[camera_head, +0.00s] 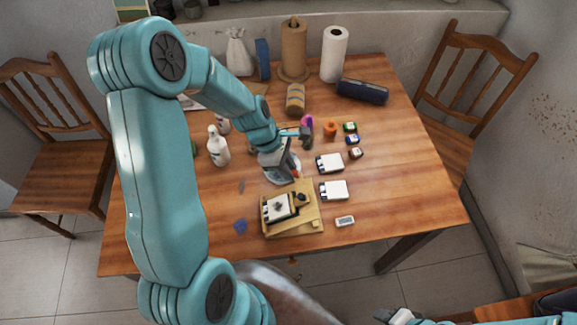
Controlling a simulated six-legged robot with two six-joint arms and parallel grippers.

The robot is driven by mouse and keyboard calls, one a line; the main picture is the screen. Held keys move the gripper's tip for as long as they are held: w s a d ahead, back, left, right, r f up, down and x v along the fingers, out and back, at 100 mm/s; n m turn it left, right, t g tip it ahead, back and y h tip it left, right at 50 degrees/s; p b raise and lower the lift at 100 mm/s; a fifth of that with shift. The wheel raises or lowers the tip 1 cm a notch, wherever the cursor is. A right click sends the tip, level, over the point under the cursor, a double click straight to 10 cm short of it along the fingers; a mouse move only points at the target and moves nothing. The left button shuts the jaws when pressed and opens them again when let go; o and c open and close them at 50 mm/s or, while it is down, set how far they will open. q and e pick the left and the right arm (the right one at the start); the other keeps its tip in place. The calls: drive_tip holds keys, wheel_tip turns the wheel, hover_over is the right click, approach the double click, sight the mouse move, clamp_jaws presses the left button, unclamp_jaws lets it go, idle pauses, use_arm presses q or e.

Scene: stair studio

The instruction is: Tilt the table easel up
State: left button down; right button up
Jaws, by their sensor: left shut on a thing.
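The table easel (312,219), a light wooden board on a base, lies low near the front middle of the table. A small white canvas (279,207) with a dark mark rests on it. My left gripper (286,178) reaches down at the easel's far edge and is shut on it; the contact itself is small and partly hidden by the gripper.
White canvases (334,190) and small paint jars (350,127) stand right of the easel. A white bottle (218,147) stands left. Paper rolls (334,54) and a dark case (362,91) are at the back. The table's (420,205) right front is clear. Chairs flank it.

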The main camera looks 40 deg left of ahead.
use_arm(q)
drive_tip(key=c, duration=1)
unclamp_jaws()
drive_tip(key=shift+s+d+f, duration=0.1)
drive_tip(key=shift+s+f, duration=0.2)
drive_tip(key=shift+s, duration=0.2)
drive_tip(key=v, duration=1.6)
drive_tip(key=shift+w+a+r, duration=0.15)
drive_tip(key=shift+a+r, duration=0.1)
drive_tip(key=shift+a, duration=0.1)
